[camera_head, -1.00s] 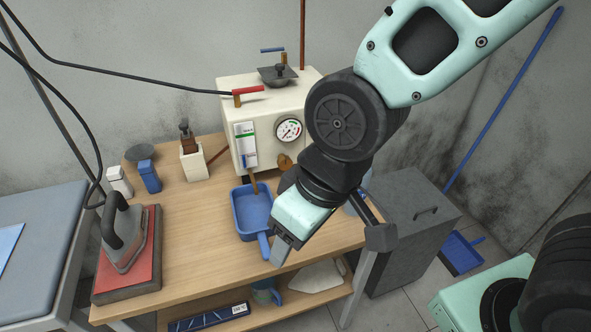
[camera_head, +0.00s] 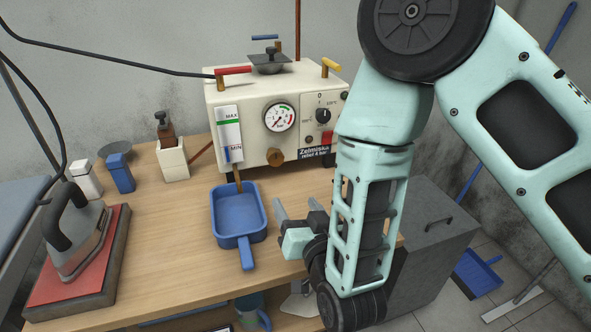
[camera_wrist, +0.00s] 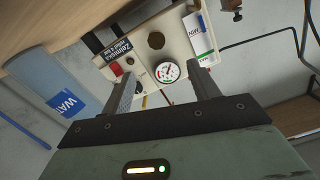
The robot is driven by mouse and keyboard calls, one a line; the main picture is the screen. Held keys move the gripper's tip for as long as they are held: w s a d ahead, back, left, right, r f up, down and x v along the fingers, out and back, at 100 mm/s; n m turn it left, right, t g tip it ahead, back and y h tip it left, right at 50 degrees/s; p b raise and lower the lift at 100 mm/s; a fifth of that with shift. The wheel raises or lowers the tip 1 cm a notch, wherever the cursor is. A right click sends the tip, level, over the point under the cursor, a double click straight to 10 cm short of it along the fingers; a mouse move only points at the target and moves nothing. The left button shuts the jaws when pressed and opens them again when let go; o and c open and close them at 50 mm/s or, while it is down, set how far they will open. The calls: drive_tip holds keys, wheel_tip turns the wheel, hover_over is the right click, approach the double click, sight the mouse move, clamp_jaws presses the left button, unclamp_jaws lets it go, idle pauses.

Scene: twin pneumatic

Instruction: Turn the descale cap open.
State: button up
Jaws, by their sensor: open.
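The cream boiler (camera_head: 292,88) stands at the back of the wooden table. A round brass cap (camera_head: 275,157), likely the descale cap, sits low on its front, below the pressure gauge. The cap also shows in the wrist view (camera_wrist: 156,40), where the boiler appears upside down. My gripper (camera_head: 297,206) is in front of the boiler, low over the table, to the right of the blue pan. Its jaws are open and empty, pointing toward the boiler front. In the wrist view the gauge shows between the fingers (camera_wrist: 163,84), apart from the cap.
A blue pan (camera_head: 239,215) lies on the table below and left of the cap. An iron (camera_head: 82,241) on a red pad is at left. A grey cabinet (camera_head: 440,240) stands right of the table. A blue-labelled container (camera_wrist: 55,90) shows in the wrist view.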

drive_tip(key=p, duration=0.3)
approach(277, 159)
drive_tip(key=shift+t, duration=0.4)
drive_tip(key=x, duration=0.8)
drive_tip(key=shift+w+a+f, duration=0.25)
drive_tip(key=shift+w+f, duration=0.05)
drive_tip(key=c, duration=1)
